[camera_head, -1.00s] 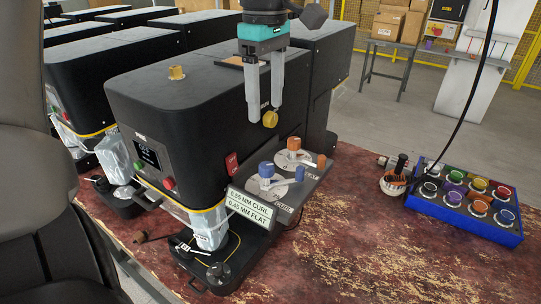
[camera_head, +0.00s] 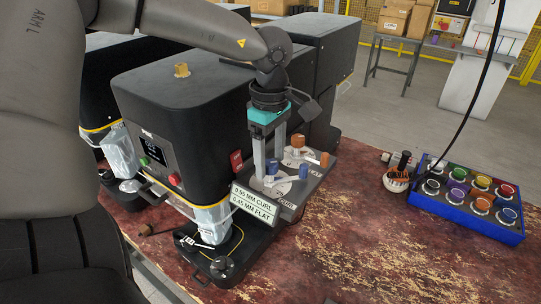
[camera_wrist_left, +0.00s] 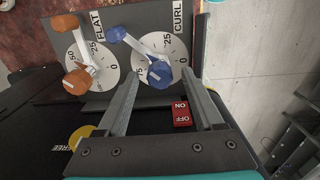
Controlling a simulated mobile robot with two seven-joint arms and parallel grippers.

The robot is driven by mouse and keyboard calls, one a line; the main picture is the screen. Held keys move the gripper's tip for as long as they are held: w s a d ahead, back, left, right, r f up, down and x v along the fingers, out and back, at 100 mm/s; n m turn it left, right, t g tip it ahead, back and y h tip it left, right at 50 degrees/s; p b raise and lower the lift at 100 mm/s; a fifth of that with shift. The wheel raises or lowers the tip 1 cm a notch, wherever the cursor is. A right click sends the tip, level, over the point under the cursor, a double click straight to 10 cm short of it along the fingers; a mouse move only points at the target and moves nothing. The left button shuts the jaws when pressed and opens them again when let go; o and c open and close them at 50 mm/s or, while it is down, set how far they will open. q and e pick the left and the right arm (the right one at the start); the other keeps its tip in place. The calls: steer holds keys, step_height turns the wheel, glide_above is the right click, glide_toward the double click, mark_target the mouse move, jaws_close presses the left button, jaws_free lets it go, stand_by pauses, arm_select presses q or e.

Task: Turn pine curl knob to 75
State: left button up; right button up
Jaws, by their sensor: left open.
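The curl knob (camera_head: 272,167) is blue with a lever arm ending in a blue grip. It sits on a white dial on a dark panel; the wrist view also shows the blue hub (camera_wrist_left: 160,75) beside the word CURL, its lever pointing up-left. My left gripper (camera_head: 268,173) is open and reaches down over it. In the wrist view the two fingertips (camera_wrist_left: 160,76) stand on either side of the hub, with gaps visible. Whether they are level with it I cannot tell. An orange knob (camera_wrist_left: 76,79) sits on the FLAT dial beside it. My right gripper is out of view.
A red ON/OFF switch (camera_wrist_left: 181,113) and a yellow knob (camera_wrist_left: 80,136) lie near the fingers. A sign (camera_head: 253,204) reads 0.55 MM CURL, 0.45 MM FLAT.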

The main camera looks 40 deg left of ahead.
arm_select(q)
jaws_close()
stand_by(0.4)
steer(key=shift+n+b, duration=0.3)
steer(key=shift+b, duration=0.15)
steer(key=n+b, duration=0.5)
steer(key=b, duration=0.2)
steer(key=shift+f, duration=0.2)
steer(key=n+b, duration=0.2)
steer(key=n, duration=0.1)
steer(key=shift+r+n+b, duration=0.1)
steer(key=shift+n+b, duration=0.25)
steer(key=shift+n, duration=0.05)
steer(key=shift+r+n+b, duration=0.1)
steer(key=shift+n+b, duration=0.9)
steer(key=shift+n, duration=0.9)
